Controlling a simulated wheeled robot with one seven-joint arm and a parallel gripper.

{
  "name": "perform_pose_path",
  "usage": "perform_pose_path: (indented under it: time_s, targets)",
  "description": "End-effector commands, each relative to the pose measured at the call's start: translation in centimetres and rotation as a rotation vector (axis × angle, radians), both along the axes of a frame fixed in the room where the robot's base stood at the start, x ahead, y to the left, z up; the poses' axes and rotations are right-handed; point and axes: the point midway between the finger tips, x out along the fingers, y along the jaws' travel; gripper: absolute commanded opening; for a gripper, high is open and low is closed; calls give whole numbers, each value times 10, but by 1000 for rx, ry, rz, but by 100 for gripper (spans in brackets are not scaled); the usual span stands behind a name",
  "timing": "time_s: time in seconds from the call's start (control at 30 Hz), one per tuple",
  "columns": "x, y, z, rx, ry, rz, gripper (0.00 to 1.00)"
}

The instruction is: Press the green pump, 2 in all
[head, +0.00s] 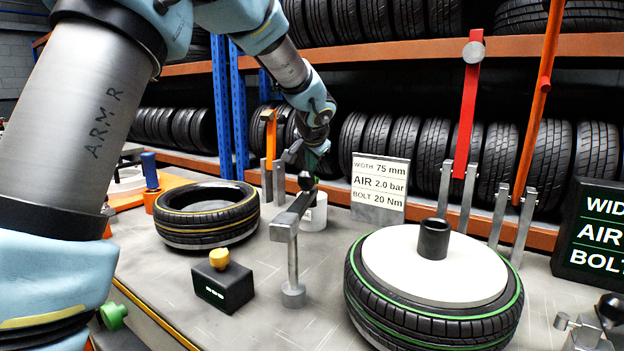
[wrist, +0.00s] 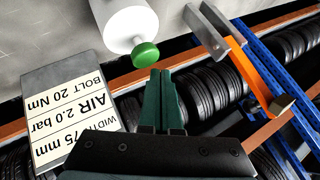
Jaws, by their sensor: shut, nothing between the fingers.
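The green pump shows in the wrist view as a white cylinder (wrist: 118,22) with a round green knob (wrist: 146,54) on its end. In the head view its white body (head: 314,212) stands on the table behind a grey lever, and its green knob cannot be made out. My gripper (wrist: 160,73) is shut and empty, its green fingertips right beside the knob in the wrist view. I cannot tell whether they touch it. In the head view my gripper (head: 318,150) is above the pump, small and dark.
A grey lever (head: 292,262) with a black knob stands in front of the pump. A tyre (head: 207,228) lies left, a green-striped tyre (head: 365,305) right. A sign (head: 380,184) stands close right of the pump. An orange lever (head: 270,138) is behind left. A yellow-topped black box (head: 222,286) is in front.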

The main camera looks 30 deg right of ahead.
Motion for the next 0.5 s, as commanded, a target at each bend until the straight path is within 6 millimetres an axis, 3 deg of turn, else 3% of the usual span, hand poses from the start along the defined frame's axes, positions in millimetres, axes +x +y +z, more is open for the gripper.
perform_pose_path:
  time_s: [0.5]
  targets:
    - [0, 0, -8, 0, 0, 0, 0]
